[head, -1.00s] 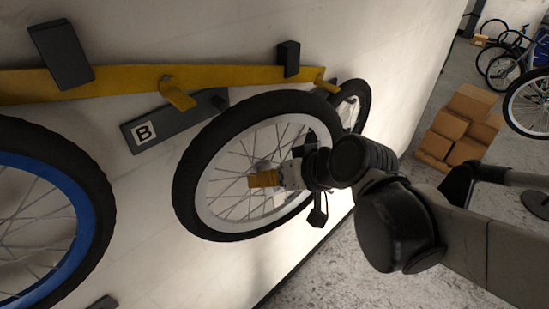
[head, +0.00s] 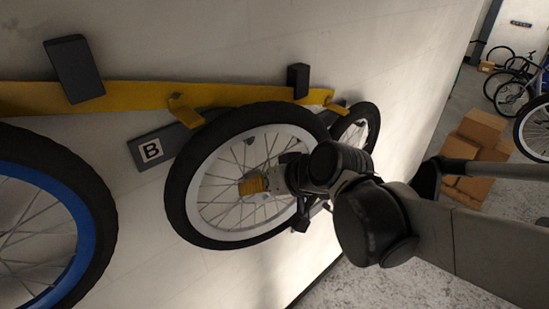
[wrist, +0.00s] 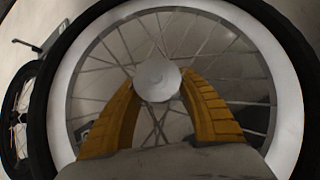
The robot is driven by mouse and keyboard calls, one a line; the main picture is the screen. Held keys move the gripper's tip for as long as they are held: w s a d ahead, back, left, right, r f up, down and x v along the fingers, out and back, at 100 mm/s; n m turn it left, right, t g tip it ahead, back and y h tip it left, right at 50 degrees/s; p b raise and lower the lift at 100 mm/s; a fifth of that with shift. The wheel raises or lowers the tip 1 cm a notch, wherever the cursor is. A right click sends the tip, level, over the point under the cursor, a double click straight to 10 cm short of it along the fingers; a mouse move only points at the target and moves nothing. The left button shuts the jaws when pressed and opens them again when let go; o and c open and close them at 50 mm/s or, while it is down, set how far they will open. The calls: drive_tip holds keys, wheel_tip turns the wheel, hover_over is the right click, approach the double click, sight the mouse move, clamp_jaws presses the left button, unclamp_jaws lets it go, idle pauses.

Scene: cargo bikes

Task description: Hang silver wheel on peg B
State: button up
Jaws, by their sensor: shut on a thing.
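The silver wheel (head: 215,227), with a black tyre and silver rim, is held near the wall in the head view, just right of and below the B label (head: 151,151). My gripper (head: 252,186) is shut on the wheel's hub with its yellow fingers. In the wrist view the fingers (wrist: 158,95) flank the pale round hub (wrist: 157,79). Peg B (head: 184,110) is a yellow hook on the yellow rail, above the B label. The tyre's top lies close below the hook in the picture; I cannot tell whether they touch.
A blue-rimmed wheel (head: 82,235) is on the left. Another wheel (head: 369,112) is against the wall behind and right of the held wheel, near a second yellow hook. Dark blocks (head: 74,69) stick out on the rail. Cardboard boxes (head: 483,128) and bikes stand at the far right.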

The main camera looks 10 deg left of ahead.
drive_tip(key=shift+w+a+f+b, duration=0.1)
drive_tip(key=shift+w+a+b, duration=0.2)
drive_tip(key=shift+w+a, duration=0.95)
drive_tip(key=shift+w+a+f+b, duration=0.3)
drive_tip(key=shift+a+f+b, duration=0.2)
drive_tip(key=shift+f+b, duration=0.4)
drive_tip(key=o, duration=1.4)
drive_tip(key=shift+s, duration=0.1)
drive_tip(key=v, duration=1.1)
drive_tip(key=s+d+f+m+h+b, duration=0.1)
drive_tip(key=s+d+f+h+b, duration=0.1)
drive_tip(key=d+f+b, duration=0.6)
drive_tip(key=s+d+f+m+h+b, duration=0.2)
drive_tip(key=d+f+b, duration=0.7)
drive_tip(key=f+b, duration=0.9)
drive_tip(key=s+d+f+m+t+h+b, duration=0.1)
drive_tip(key=s+d+f+b, duration=0.4)
drive_tip(key=f, duration=1.7)
drive_tip(key=shift+d+f+m+h+b, duration=0.15)
drive_tip(key=shift+d+m+h+b, duration=0.45)
drive_tip(key=shift+b, duration=1.35)
drive_tip(key=shift+d+f+m+h+b, duration=0.15)
drive_tip(key=shift+d+h+b, duration=0.55)
drive_tip(key=shift+d+b, duration=0.95)
